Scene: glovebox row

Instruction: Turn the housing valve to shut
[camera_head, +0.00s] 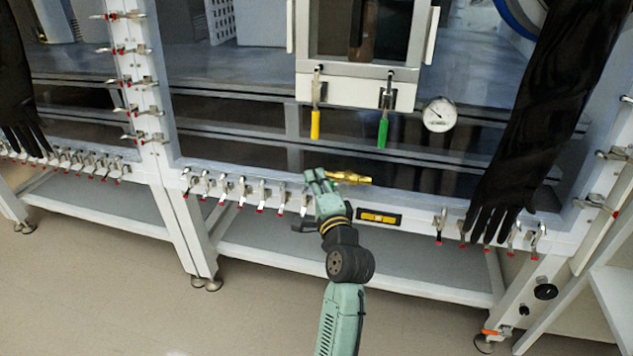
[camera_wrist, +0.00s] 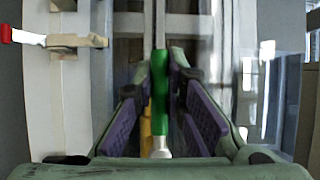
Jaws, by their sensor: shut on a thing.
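A brass valve (camera_head: 346,177) sits on the glovebox front, right beside my gripper (camera_head: 322,183). In the wrist view a narrow green handle (camera_wrist: 160,100) with a silver end runs upright between the purple finger pads of my gripper (camera_wrist: 160,85). My gripper is shut on this handle. A bit of yellow (camera_wrist: 146,128) shows just left of the handle, partly hidden. In the head view my fingers cover the handle, and where it joins the valve cannot be seen.
Toggle clamps with red tips (camera_head: 243,190) line the lower frame on both sides. A yellow handle (camera_head: 315,125) and another green handle (camera_head: 382,133) hang above, near a round gauge (camera_head: 439,114). A black glove (camera_head: 510,170) hangs at the right. A shelf (camera_head: 300,245) lies below.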

